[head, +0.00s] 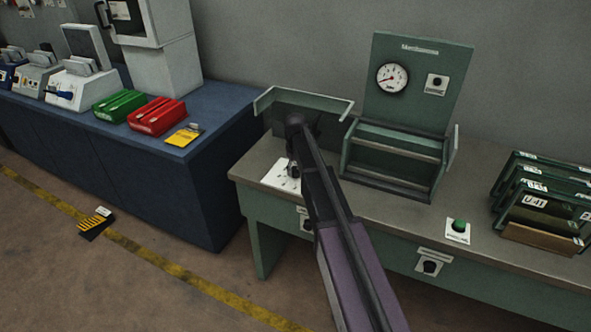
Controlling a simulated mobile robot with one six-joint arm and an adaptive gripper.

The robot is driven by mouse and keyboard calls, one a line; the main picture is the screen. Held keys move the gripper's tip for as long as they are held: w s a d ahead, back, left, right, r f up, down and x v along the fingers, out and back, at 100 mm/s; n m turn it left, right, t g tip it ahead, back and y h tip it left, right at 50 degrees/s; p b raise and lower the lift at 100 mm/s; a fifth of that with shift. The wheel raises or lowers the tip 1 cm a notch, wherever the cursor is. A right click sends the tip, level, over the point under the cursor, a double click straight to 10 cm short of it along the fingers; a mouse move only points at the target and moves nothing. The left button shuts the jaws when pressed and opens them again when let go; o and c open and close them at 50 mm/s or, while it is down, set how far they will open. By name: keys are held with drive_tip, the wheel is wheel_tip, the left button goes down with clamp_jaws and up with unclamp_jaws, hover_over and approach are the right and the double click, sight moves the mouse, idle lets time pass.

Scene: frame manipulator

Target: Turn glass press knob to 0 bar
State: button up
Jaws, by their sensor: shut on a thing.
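The green glass press (395,160) stands on the workbench, with a round pressure gauge (392,78) on its upright panel. The gauge needle is too small to read surely. A white marked plate (276,179) lies on the bench to the left of the press. My gripper (293,172) points down at this plate and is shut on the knob there. The knob is mostly hidden by the jaws, so its setting cannot be read. My arm crosses in front of the press's left side.
A small switch (437,84) sits right of the gauge. A green button (459,226) and rack of framed panels (541,205) are on the bench's right. Black knobs (430,267) are on its front. A blue bench (215,150) with red and green cases stands left.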

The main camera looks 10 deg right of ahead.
drive_tip(key=shift+n, duration=0.8)
drive_tip(key=o, duration=1.1)
drive_tip(key=shift+o, duration=0.2)
drive_tip(key=shift+r, duration=0.1)
